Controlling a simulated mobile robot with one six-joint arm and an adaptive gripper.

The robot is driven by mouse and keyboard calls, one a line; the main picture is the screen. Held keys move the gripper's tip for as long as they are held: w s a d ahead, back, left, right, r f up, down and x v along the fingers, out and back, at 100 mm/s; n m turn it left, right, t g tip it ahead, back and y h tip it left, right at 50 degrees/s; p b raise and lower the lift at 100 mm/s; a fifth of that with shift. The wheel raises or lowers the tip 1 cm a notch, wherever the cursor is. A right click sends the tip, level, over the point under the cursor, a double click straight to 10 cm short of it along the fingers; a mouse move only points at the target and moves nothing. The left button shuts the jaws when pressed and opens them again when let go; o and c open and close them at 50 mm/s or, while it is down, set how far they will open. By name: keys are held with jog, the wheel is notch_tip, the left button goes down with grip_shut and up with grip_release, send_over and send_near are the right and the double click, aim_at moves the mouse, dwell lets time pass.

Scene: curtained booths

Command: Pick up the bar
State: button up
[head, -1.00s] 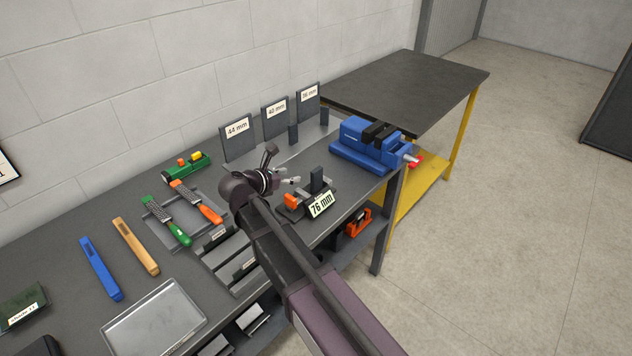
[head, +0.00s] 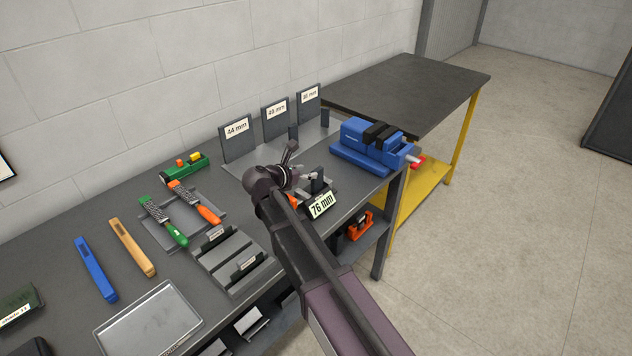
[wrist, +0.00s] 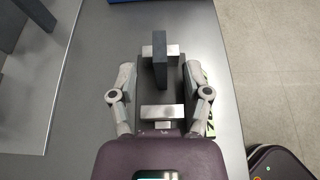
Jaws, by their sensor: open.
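A dark grey bar (wrist: 160,62) stands upright in a holder with a "76 mm" label (head: 321,204). In the head view the bar's top (head: 317,181) shows just beyond my gripper (head: 306,176). In the wrist view my gripper (wrist: 159,74) is open and empty, with one finger on each side of the bar's line and clear gaps between. Silver blocks (wrist: 162,112) show near and behind the bar. I cannot tell the height of the fingertips over the holder. My arm hides part of the holder in the head view.
A blue vise (head: 372,148) stands to the right of the holder. Upright plates labelled in mm (head: 238,137) stand behind. The dark bench (head: 421,85) behind is bare.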

aim_at(316, 170)
jog(key=b+x, duration=0.1)
jog(key=x, duration=0.3)
jog(key=shift+a+f+b, duration=0.1)
jog(key=shift+f+b, duration=0.05)
jog(key=shift+b, duration=0.25)
jog(key=shift+w+d+f, duration=0.15)
jog(key=shift+w+d, duration=0.2)
jog(key=shift+w, duration=0.1)
grip_shut()
